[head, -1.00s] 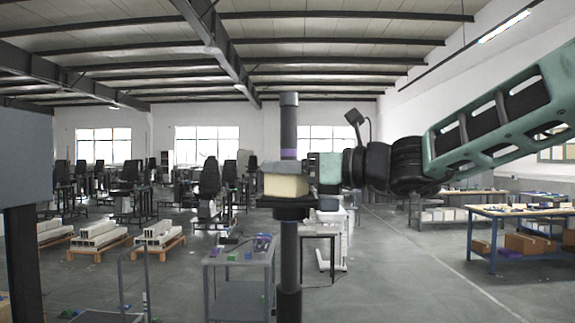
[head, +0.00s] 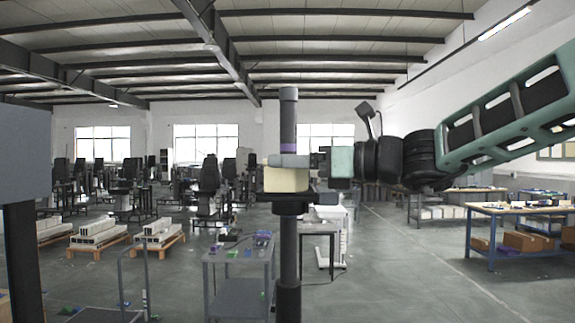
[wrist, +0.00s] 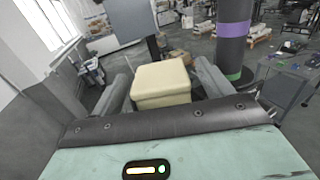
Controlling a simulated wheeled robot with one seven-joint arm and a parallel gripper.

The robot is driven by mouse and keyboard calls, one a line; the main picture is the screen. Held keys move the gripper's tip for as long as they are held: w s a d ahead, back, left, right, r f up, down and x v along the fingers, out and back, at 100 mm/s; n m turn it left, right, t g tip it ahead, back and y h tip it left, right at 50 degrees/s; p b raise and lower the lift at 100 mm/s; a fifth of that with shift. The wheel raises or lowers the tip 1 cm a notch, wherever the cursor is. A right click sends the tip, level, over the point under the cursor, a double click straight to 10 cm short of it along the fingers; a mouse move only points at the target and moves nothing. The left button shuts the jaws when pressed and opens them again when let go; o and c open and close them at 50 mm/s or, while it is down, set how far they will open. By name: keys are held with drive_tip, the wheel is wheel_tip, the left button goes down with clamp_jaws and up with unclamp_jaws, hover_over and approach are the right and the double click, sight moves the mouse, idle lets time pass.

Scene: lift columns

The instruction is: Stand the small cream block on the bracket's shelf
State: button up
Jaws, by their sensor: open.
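The small cream block (head: 287,179) stands upright on the bracket's black shelf (head: 285,197), which is fixed to a dark column. In the wrist view the cream block (wrist: 162,84) sits between the two grey fingers of my gripper (wrist: 163,72), with a gap on each side. My gripper (head: 291,160) is open and reaches in from the right. In the head view a grey finger overlaps the block's top edge. The shelf under the block is hidden in the wrist view.
The dark column (head: 288,125) with a purple band rises close behind the block. In the wrist view the column (wrist: 233,40) stands right of the fingers. A grey panel on a post (head: 24,155) is at the far left. The space right of the shelf holds my arm.

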drive_tip(key=b+v, duration=0.3)
drive_tip(key=v, duration=0.7)
drive_tip(key=shift+s+d, duration=0.1)
drive_tip(key=s+d+f+n+g+h, duration=0.1)
drive_tip(key=d+f+n+h, duration=0.25)
drive_tip(key=f, duration=0.75)
drive_tip(key=s+d+f+n+g+h, duration=0.25)
drive_tip(key=f+h, duration=0.25)
drive_tip(key=f, duration=0.7)
drive_tip(key=s+d+f+n+g+h, duration=0.1)
drive_tip(key=s+d+f+n+h, duration=0.3)
drive_tip(key=d+f+n, duration=0.35)
drive_tip(key=s+d+f+n+h, duration=0.4)
drive_tip(key=d+f+n, duration=0.3)
drive_tip(key=f+n, duration=0.15)
drive_tip(key=s+a+f+n+g+b, duration=0.1)
drive_tip(key=s+a+f+n+b, duration=0.1)
drive_tip(key=s+a+n, duration=0.2)
drive_tip(key=s+a+f+n+g+b, duration=0.2)
drive_tip(key=s+a+n+b, duration=0.1)
drive_tip(key=s+a, duration=0.7)
drive_tip(key=a+n, duration=0.1)
drive_tip(key=a, duration=0.2)
drive_tip(key=shift+a+f+n+y, duration=0.2)
drive_tip(key=shift+a+n+y, duration=0.1)
drive_tip(key=shift+a+y, duration=0.05)
